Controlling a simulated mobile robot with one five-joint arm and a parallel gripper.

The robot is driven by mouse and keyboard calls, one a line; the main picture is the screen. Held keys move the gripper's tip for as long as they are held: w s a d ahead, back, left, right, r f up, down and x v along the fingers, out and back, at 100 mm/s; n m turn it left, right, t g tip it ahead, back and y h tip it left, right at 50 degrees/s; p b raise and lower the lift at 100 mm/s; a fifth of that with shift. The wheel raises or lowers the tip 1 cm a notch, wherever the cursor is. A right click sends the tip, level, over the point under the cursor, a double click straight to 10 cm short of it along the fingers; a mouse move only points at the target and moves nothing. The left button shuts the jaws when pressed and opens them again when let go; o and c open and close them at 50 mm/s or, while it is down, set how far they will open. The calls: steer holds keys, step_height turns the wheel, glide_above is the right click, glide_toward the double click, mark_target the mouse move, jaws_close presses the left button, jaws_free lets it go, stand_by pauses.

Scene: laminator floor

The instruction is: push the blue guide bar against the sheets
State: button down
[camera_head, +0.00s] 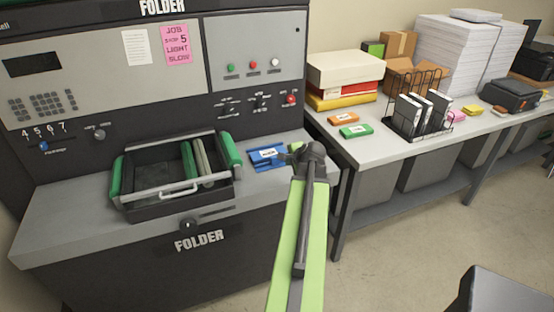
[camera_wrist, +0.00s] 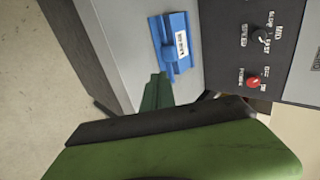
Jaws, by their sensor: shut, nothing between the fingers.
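A flat blue piece with a white label (camera_head: 266,157) lies on the folder's grey ledge, right of the black tray. It looks like the blue guide bar, and in the wrist view (camera_wrist: 174,40) it shows a raised blue part along one side. My gripper (camera_head: 296,147) is just right of it in the head view, shut and empty. In the wrist view my green fingertips (camera_wrist: 157,92) are close to the blue piece's near end; I cannot tell whether they touch. I cannot make out sheets against the blue piece.
The black tray (camera_head: 150,203) with green ends and a metal handle stands on the ledge. Right of the folder, a table (camera_head: 375,150) holds orange and green labelled pieces, a wire rack (camera_head: 420,127), boxes and white paper stacks (camera_head: 455,60). A red knob (camera_wrist: 254,82) is on the panel.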

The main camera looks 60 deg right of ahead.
mark_target(276, 160)
steer(key=b+x, duration=0.7)
steer(key=x, duration=0.3)
steer(key=shift+s+f, duration=0.1)
steer(key=shift+f, duration=0.2)
steer(key=shift+w+d+r, duration=0.15)
steer(key=shift+w+d, duration=0.3)
steer(key=shift+w, duration=0.1)
steer(key=shift+w+d+r, duration=0.15)
steer(key=shift+w+d, duration=0.25)
steer(key=shift+w, duration=0.15)
steer(key=shift+w+d, duration=0.3)
steer(key=shift+w, duration=0.25)
steer(key=shift+w+d, duration=0.1)
steer(key=w+d, duration=0.1)
steer(key=w, duration=0.1)
steer(key=w+d, duration=0.2)
steer(key=shift+w, duration=0.1)
steer(key=shift+r, duration=0.15)
